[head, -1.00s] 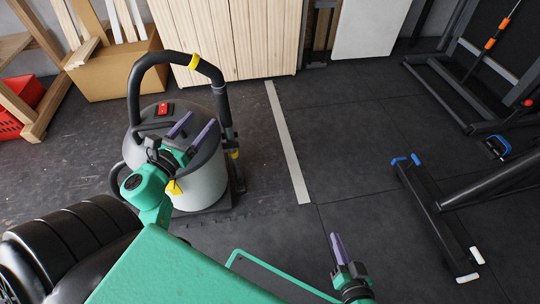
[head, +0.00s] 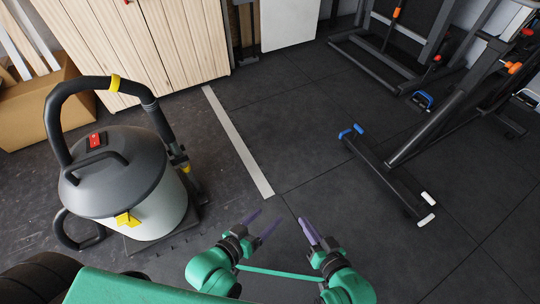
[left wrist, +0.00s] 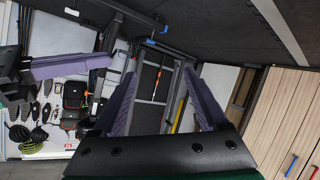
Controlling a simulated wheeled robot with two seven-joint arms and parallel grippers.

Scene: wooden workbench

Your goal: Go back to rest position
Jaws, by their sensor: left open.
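My left gripper (head: 265,221) is at the bottom middle of the head view, its two purple fingers apart with nothing between them. In the left wrist view its fingers (left wrist: 160,100) also stand apart and empty. My right gripper (head: 308,230) is close beside it on the right in the head view, with its purple fingers seen nearly edge-on, so the gap is unclear. Part of the right gripper (left wrist: 65,68) shows at the left of the left wrist view. Both grippers are over the dark floor, and neither holds anything visible.
A grey vacuum cleaner (head: 120,180) with a black hose stands on the left. Wooden panels (head: 155,45) and a cardboard box (head: 45,110) are behind it. Black exercise equipment (head: 395,175) stands on the right. The tiled floor (head: 300,120) in the middle is clear.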

